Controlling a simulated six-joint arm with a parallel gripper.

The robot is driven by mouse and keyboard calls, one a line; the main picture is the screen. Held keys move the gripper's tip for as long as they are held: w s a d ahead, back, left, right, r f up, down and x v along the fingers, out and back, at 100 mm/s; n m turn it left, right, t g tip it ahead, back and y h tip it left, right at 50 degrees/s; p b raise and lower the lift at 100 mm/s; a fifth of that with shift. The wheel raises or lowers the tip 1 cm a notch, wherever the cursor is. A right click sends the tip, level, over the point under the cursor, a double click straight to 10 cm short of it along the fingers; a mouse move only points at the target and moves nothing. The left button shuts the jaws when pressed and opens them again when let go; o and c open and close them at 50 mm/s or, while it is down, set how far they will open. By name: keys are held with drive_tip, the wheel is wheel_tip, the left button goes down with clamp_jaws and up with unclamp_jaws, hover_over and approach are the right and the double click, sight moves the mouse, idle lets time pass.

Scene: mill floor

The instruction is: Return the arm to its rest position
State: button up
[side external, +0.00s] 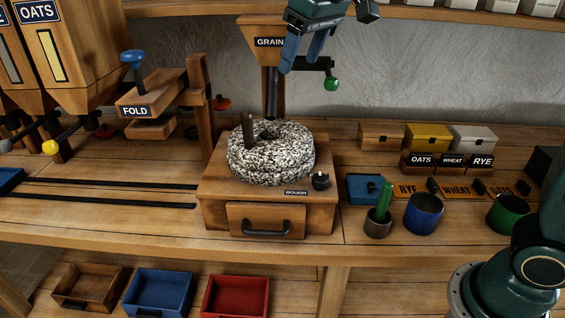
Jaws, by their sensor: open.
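My gripper (303,47) is at the top of the side external view, pointing down, with its blue fingers apart and nothing seen between them. It hangs in the air in front of the grain hopper (262,27), above and slightly right of the speckled millstone (270,153). The millstone rests on a wooden mill box (215,205) marked ROUGH. A green-knobbed lever (331,84) shows just right of my fingers; I cannot tell whether they touch. The upper part of my arm is cut off by the frame's top edge.
A FOLD press (152,95) stands left of the mill. Blue (423,214) and green (507,214) cups and a small pot (377,226) with a green-handled tool stand right. A shelf (440,12) runs along the top.

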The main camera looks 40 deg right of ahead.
drive_tip(key=s+d+f, duration=0.2)
drive_tip(key=s+f, duration=0.1)
drive_tip(key=s, duration=0.5)
drive_tip(key=s+d+f+m+t, duration=0.1)
drive_tip(key=s+d+f, duration=0.2)
drive_tip(key=s, duration=0.6)
drive_tip(key=s+d+f+m, duration=0.1)
drive_tip(key=s+d+f, duration=0.1)
drive_tip(key=s+f, duration=0.3)
drive_tip(key=s, duration=0.3)
drive_tip(key=shift+s+d+h, duration=0.35)
drive_tip(key=shift+h, duration=0.05)
drive_tip(key=shift+f, duration=0.1)
